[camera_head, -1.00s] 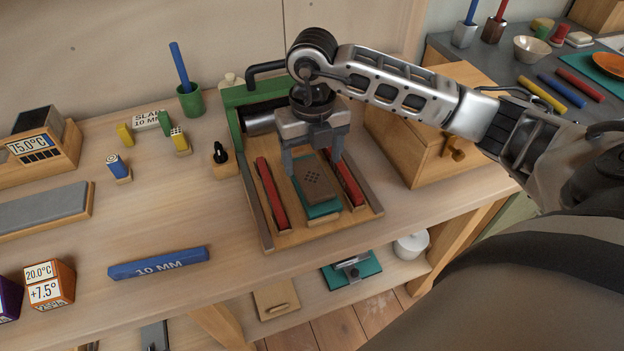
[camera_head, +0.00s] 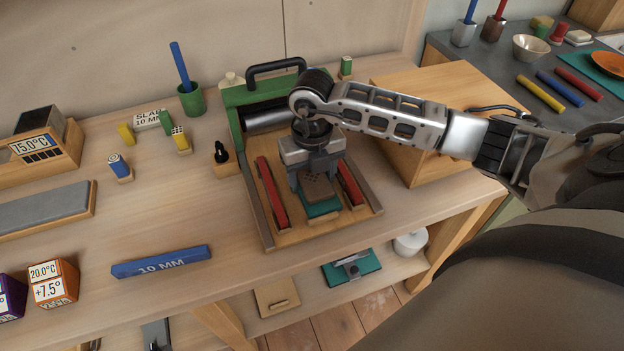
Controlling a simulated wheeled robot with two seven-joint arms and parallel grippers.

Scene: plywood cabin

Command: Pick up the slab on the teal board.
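The slab (camera_head: 320,189) is a brownish-grey block with small dark dots on top. It lies on the teal board (camera_head: 322,210), in a wooden tray with red rails at the left and right. My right gripper (camera_head: 318,184) points down over the slab, with its fingers spread apart at the slab's left and right sides. The gripper body hides the slab's far part, and finger contact cannot be made out. My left gripper is not in view.
A green frame with a dark roller and black handle (camera_head: 276,68) stands behind the tray. A wooden box (camera_head: 440,85) is close on the right, under my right arm. A blue 10 MM bar (camera_head: 161,262) lies at the front left.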

